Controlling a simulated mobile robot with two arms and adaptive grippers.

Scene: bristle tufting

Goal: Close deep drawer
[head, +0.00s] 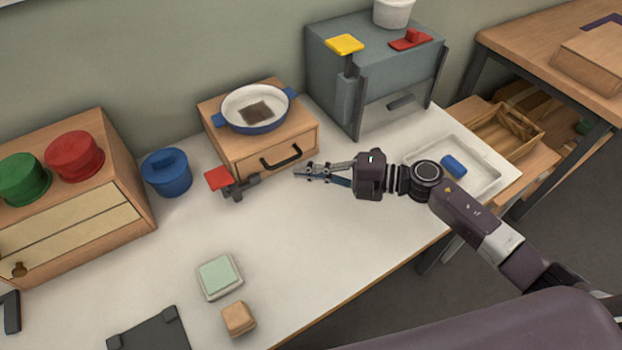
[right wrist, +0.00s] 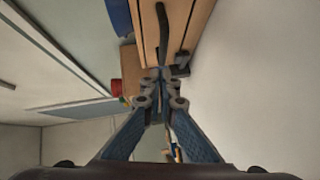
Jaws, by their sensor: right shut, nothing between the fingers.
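A small wooden drawer box (head: 222,150) stands at the back of the white table. Its drawer front (head: 262,172) has a black bar handle (head: 281,157) and looks flush or nearly flush with the box; I cannot tell if a small gap remains. My right gripper (head: 298,171) is shut and empty, just in front of the drawer's right side and apart from the handle. In the right wrist view the shut fingertips (right wrist: 160,74) point toward the wooden front and the black handle (right wrist: 163,30). My left gripper is not in view.
A blue-rimmed pan (head: 258,120) sits on the box. A red-topped dark clamp (head: 225,181) stands close at its front left, left of my right fingertips. A grey cabinet (head: 330,60) stands behind, and a white tray (head: 497,180) is right. The table's middle is clear.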

